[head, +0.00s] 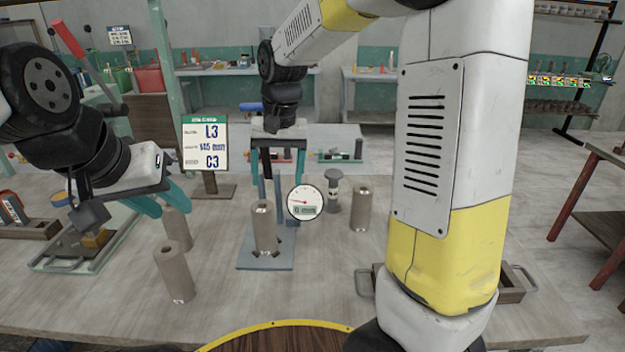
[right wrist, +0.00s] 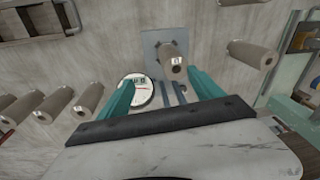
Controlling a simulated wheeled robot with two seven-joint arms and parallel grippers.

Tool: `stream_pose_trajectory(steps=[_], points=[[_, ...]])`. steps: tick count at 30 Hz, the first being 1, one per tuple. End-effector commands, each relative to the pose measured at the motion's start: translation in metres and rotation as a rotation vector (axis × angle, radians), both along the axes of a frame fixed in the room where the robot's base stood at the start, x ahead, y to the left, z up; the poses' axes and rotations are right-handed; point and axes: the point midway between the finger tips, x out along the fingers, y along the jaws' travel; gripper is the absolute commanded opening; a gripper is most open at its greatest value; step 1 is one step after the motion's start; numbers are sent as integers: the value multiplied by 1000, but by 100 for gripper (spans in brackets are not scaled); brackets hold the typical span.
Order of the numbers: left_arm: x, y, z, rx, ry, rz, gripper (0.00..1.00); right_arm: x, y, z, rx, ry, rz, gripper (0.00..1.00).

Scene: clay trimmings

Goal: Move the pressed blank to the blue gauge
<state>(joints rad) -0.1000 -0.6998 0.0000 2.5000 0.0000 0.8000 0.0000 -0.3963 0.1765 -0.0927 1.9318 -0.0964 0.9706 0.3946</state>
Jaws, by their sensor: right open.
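A grey-brown cylindrical blank (head: 264,230) with a hole in its top stands upright on the blue gauge's base plate (head: 283,262). It also shows in the right wrist view (right wrist: 173,62), on the plate beyond my fingertips. The gauge's round white dial (head: 305,203) is to the right of the blank; the dial shows in the wrist view too (right wrist: 137,92). My right gripper (head: 277,176) is open and empty, behind and above the blank and apart from it. My left gripper (head: 162,203) is open at the left, above another blank (head: 178,232).
More blanks stand on the table, one at front left (head: 174,275) and one right of the gauge (head: 362,210). A sign (head: 206,143) stands behind. A tray with handles (head: 512,285) is partly hidden by my right arm. The front middle table is clear.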

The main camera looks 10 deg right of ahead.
Motion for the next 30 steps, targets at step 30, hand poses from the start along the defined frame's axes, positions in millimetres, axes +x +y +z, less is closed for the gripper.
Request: stream_pose_trajectory(steps=[30], points=[[0, 0, 0, 0, 0, 0, 36, -178, -101, 66, 80, -465, 81, 76]])
